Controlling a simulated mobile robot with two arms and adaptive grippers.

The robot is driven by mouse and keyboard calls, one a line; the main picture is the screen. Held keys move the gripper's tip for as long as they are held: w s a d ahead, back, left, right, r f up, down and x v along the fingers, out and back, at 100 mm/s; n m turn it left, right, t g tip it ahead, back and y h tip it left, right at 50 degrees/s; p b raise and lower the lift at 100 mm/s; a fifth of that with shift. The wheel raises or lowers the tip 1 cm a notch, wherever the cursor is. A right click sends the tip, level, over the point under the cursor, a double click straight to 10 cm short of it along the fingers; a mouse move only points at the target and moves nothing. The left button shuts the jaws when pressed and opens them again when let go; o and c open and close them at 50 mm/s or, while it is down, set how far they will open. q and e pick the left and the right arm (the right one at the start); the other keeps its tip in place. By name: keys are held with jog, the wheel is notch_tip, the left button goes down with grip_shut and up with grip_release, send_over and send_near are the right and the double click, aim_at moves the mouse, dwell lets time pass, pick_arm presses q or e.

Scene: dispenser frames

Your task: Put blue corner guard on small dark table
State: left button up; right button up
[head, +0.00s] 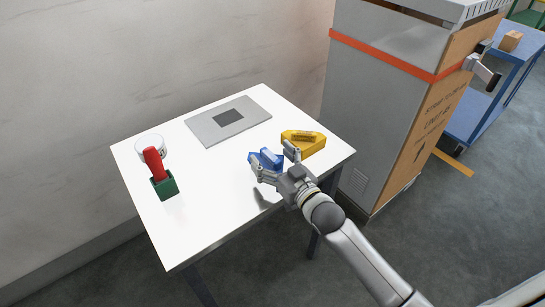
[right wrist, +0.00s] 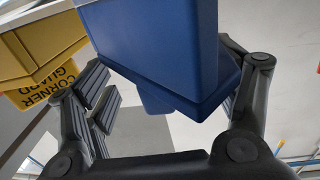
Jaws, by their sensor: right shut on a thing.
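The blue corner guard (head: 265,158) is at the right front part of the white table (head: 215,215). My right gripper (head: 276,162) is shut on it, with a finger on either side. In the right wrist view the blue corner guard (right wrist: 160,50) fills the upper middle between the dark fingers. Whether it touches the tabletop I cannot tell. I see no small dark table in these views. My left gripper is not in view.
A yellow corner guard (head: 302,143) lies just right of my gripper. A grey plate with a dark square (head: 228,117), a white round container (head: 149,145) and a green holder with a red item (head: 163,187) are also on the table. A tall grey cabinet (head: 375,110) stands right.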

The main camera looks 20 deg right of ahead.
jog(key=o, duration=1)
jog(key=shift+c, duration=0.2)
jog(key=shift+r, duration=0.1)
jog(key=v, duration=1.2)
